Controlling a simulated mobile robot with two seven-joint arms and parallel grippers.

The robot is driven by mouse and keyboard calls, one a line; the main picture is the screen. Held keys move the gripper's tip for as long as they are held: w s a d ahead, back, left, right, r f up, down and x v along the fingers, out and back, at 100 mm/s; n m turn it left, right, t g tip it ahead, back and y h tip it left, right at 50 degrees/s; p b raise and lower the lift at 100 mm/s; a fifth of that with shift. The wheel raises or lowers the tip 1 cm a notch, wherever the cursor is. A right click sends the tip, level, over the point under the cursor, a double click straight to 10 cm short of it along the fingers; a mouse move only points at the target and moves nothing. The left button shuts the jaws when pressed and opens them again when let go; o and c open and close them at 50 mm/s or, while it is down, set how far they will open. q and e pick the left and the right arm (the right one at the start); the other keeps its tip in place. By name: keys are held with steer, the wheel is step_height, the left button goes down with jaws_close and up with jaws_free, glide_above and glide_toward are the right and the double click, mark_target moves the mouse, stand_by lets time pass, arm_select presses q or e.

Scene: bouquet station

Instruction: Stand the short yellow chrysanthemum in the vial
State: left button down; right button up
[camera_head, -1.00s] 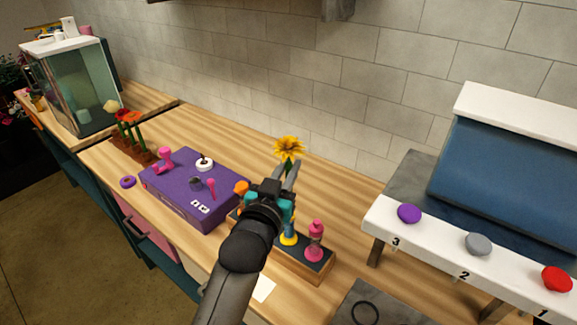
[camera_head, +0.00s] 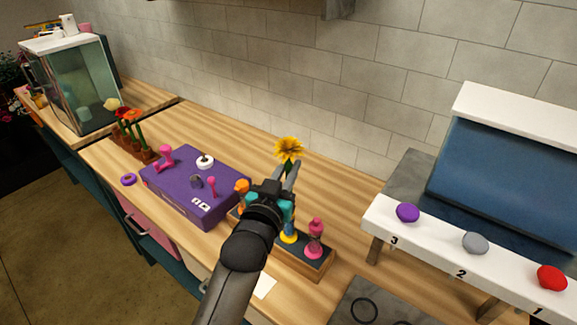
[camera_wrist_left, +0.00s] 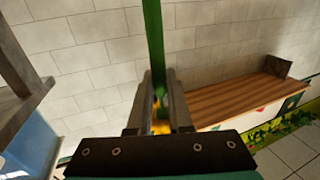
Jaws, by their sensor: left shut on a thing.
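The yellow chrysanthemum (camera_head: 288,149) is upright, with its bloom just above the fingertips of my left gripper (camera_head: 287,177) in the head view. The gripper is shut on its green stem. In the left wrist view the stem (camera_wrist_left: 154,40) runs up from between the fingers (camera_wrist_left: 159,108), and a bit of yellow petal shows between them. The flower is held above the counter, behind a dark wooden rack. I cannot make out the vial for certain; my gripper and arm hide part of the rack. My right gripper is not in view.
A planter (camera_head: 125,148) with red flowers is further left. A white shelf with buttons (camera_head: 440,240) is at right.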

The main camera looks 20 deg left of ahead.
arm_select(q)
steer(key=shift+f+b, duration=1.4)
steer(key=shift+f, duration=0.85)
stand_by(0.3)
steer(key=shift+c, duration=1)
jaws_free()
steer(key=shift+s, duration=0.1)
steer(key=s+p, duration=0.4)
steer(key=s, duration=0.5)
steer(key=shift+a, duration=0.15)
stand_by(0.6)
stand_by(0.5)
